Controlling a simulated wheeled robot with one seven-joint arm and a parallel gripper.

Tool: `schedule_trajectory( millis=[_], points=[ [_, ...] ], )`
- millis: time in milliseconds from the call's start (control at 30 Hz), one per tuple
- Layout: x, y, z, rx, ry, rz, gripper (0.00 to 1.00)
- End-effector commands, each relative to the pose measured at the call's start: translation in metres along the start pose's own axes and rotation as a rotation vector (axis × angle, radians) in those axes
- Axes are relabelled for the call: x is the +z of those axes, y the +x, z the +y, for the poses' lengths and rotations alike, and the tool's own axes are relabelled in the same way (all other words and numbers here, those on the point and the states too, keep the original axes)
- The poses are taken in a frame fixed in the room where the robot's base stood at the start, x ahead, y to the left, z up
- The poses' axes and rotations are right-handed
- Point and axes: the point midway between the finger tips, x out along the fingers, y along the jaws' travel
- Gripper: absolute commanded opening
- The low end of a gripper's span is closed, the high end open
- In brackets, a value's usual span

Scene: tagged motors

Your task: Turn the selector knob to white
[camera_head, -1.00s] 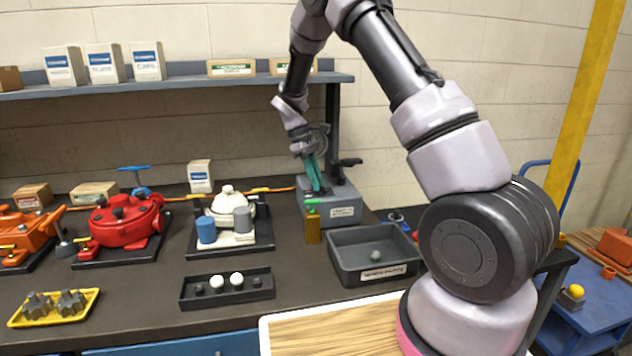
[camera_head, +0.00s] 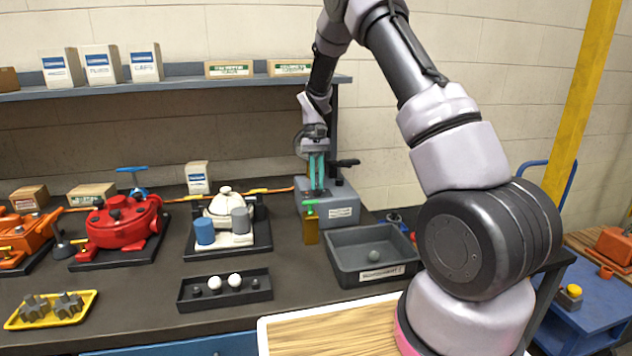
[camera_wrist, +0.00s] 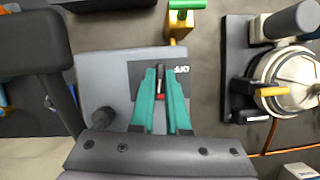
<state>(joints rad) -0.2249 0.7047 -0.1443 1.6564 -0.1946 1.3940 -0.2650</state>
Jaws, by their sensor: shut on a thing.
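The selector box (camera_head: 343,213) is a grey box at the back right of the bench. In the wrist view its top (camera_wrist: 110,72) carries a dark plate (camera_wrist: 183,88) with white lettering that seems to read OFF. My gripper (camera_head: 316,190) has teal fingers pointing down onto the box. In the wrist view my gripper (camera_wrist: 160,75) is shut on the selector knob (camera_wrist: 160,88), a small dark piece with a red part between the fingers. The fingers hide most of the knob, so its setting cannot be told. The white motor (camera_head: 228,222) stands left of the box.
A black lever (camera_head: 345,163) rises behind the box. A green-topped yellow post (camera_head: 311,225) stands in front, and a grey bin (camera_head: 340,270) lies front right. The red motor (camera_head: 118,225) and orange motor (camera_head: 15,240) are further left. A shelf (camera_head: 170,88) hangs above.

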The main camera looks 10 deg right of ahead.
Motion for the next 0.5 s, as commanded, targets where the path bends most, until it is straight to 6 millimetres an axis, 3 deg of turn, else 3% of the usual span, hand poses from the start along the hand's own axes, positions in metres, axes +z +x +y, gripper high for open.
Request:
schedule_trajectory(
  millis=[500],
  points=[
    [0.0011,-0.0002,0.0045,-0.173,0.415,0.001,0.0]
  ],
)
